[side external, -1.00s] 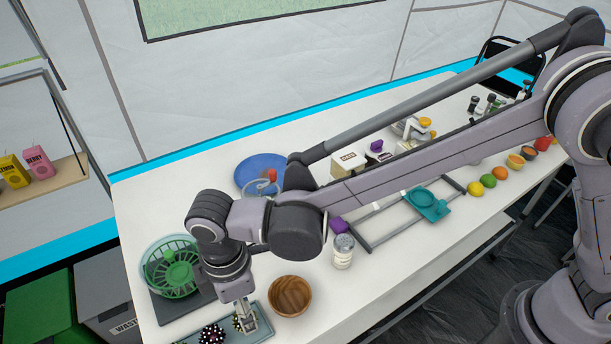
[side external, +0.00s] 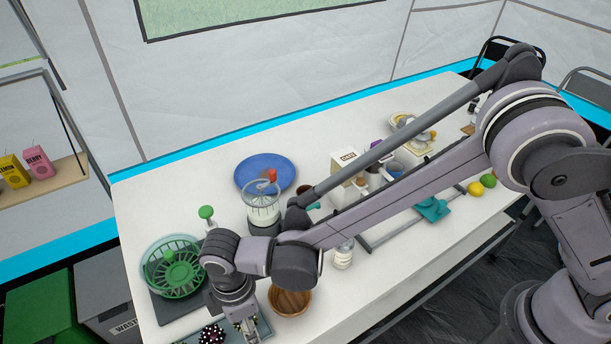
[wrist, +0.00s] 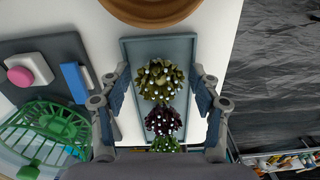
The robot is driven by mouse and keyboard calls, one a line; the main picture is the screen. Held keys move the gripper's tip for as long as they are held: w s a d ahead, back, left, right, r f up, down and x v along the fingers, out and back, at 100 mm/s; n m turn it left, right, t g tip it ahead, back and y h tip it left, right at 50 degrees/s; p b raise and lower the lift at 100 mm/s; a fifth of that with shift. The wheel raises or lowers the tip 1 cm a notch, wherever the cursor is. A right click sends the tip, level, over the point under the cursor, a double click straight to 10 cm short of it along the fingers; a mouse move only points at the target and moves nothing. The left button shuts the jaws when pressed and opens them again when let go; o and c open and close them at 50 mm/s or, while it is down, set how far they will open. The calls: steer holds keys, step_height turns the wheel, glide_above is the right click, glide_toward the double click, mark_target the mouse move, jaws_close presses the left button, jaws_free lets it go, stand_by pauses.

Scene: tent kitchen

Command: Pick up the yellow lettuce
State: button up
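The yellow lettuce is the olive-yellow, white-dotted head (wrist: 160,82) at the far end of a row on a grey-blue tray (wrist: 150,46) in the wrist view. A dark purple head (wrist: 163,121) and a green head (wrist: 165,145) sit nearer, the green one partly hidden by my gripper. My gripper (wrist: 160,76) is open, one finger on each side of the yellow lettuce, with visible gaps. In the side view my gripper (side external: 248,328) points down over the tray; it hides the yellow lettuce there, and the purple head (side external: 212,334) shows to its left.
A wooden bowl (side external: 290,300) stands close beside the tray. A blender (side external: 262,208), a blue plate (side external: 265,172) and a white-lidded jar (side external: 343,256) stand farther along the table.

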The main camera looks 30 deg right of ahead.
steer(key=c, duration=0.9)
